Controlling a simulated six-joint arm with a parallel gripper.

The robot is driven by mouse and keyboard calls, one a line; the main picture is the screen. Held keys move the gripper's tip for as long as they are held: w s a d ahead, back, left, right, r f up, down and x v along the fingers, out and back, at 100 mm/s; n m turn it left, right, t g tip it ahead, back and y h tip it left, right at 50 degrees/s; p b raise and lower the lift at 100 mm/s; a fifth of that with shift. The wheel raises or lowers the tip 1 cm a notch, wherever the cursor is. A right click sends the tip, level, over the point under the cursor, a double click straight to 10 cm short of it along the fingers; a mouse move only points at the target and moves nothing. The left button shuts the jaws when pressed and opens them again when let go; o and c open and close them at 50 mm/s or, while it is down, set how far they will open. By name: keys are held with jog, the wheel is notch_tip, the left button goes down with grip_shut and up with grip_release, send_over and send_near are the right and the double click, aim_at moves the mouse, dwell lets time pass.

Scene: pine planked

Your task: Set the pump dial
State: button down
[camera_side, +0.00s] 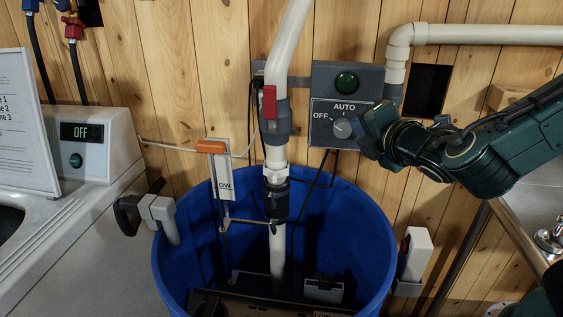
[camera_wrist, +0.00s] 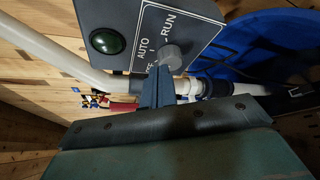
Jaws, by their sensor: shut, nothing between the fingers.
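The grey pump control box (camera_side: 322,107) hangs on the plank wall, with a round grey dial (camera_side: 342,128) on its face. AUTO shows above the dial and OFF to its left; the right side is covered by my gripper (camera_side: 364,126). In the wrist view the dial (camera_wrist: 172,56) sits among the AUTO and RUN labels, with the OFF label partly hidden. My gripper (camera_wrist: 155,85) is shut and empty, its tips close beside the dial; I cannot tell whether they touch. I cannot read the dial's pointer surely. A dark green lamp (camera_side: 346,82) sits above it.
A blue barrel (camera_side: 365,235) stands below, with a white pipe (camera_side: 288,45) and red-handled valve (camera_side: 269,102) left of the box. A float switch (camera_side: 224,180) hangs at the rim. A washer panel reading OFF (camera_side: 86,133) is at left, a sink (camera_side: 535,215) at right.

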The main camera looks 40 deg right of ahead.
jog(key=shift+w+d, duration=1.2)
jog(key=shift+w+a+f, duration=0.1)
jog(key=shift+f, duration=0.1)
jog(key=shift+s+d+f, duration=0.3)
jog(key=shift+d+f, duration=0.05)
jog(key=shift+f, duration=0.15)
dwell(0.7)
jog(key=shift+s+d+f, duration=0.1)
jog(key=shift+s+f, duration=0.05)
jog(key=shift+f, duration=0.45)
dwell(0.5)
jog(key=shift+s+d+r, duration=0.1)
jog(key=shift+s+d, duration=0.15)
jog(key=shift+d, duration=0.05)
dwell(0.4)
jog(key=shift+r, duration=0.15)
